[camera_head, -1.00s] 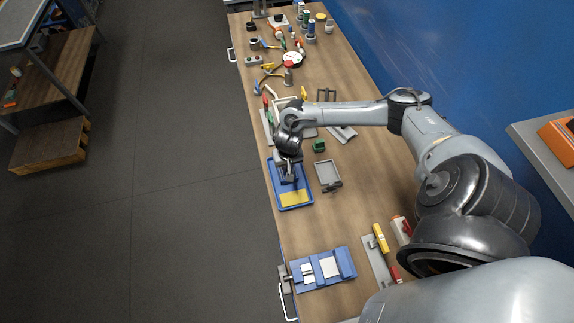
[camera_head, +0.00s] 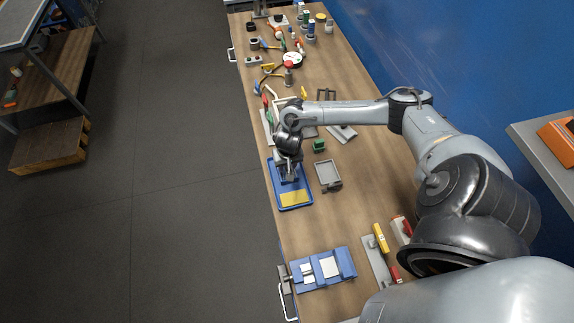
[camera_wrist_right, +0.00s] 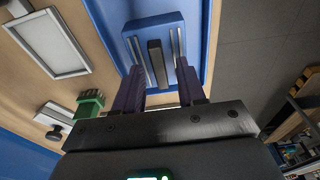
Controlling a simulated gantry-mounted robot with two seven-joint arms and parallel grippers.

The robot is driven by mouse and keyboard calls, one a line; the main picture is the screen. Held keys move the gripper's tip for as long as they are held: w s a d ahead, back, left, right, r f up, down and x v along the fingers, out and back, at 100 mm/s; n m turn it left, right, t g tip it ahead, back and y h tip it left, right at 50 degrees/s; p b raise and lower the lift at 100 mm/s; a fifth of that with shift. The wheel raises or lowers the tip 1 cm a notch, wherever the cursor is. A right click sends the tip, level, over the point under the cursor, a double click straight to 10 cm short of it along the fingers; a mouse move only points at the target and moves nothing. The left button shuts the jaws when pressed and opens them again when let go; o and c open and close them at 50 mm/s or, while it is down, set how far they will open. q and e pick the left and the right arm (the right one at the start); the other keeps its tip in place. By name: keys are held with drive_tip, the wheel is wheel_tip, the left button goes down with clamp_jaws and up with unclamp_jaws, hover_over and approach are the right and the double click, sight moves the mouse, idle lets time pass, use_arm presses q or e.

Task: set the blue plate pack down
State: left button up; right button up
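The blue plate pack (camera_wrist_right: 154,28) lies in the blue tray (camera_wrist_right: 210,38), with a dark grey bar handle (camera_wrist_right: 157,63) and light metal strips on its upper face. The tray (camera_head: 292,208) also shows in the head view, with a yellow patch (camera_head: 294,199) at its near end. My right gripper (camera_wrist_right: 159,72) is open. Its fingers stand on either side of the handle with a gap showing at each side. In the head view my right gripper (camera_head: 289,178) is over the tray and largely hides the pack. My left gripper is out of view.
A grey shallow tray (camera_head: 328,174) sits right of the blue tray, with a green block (camera_head: 319,145) behind it. A blue fixture (camera_head: 323,269) stands nearer on the bench. Tools crowd the far end. The bench between blue tray and fixture is clear.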

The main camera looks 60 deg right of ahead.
wheel_tip(320, 180, up, 11)
drive_tip(key=p, duration=0.2)
drive_tip(key=w+a+n+t+y, duration=0.1)
drive_tip(key=a+n+t+y, duration=0.55)
drive_tip(key=a, duration=1.95)
drive_tip(key=s+d+r+n+g+h, duration=0.1)
drive_tip(key=s+n+g+h, duration=0.1)
drive_tip(key=s, duration=0.4)
drive_tip(key=s+d+r+n+g+h, duration=0.1)
drive_tip(key=s+d+n+g+h, duration=0.1)
drive_tip(key=s, duration=0.4)
drive_tip(key=shift+r+n+h, duration=0.4)
drive_tip(key=shift+n+h, duration=0.15)
drive_tip(key=shift+h, duration=0.1)
wheel_tip(320, 180, up, 12)
drive_tip(key=p, duration=1.2)
drive_tip(key=shift+a+f, duration=0.1)
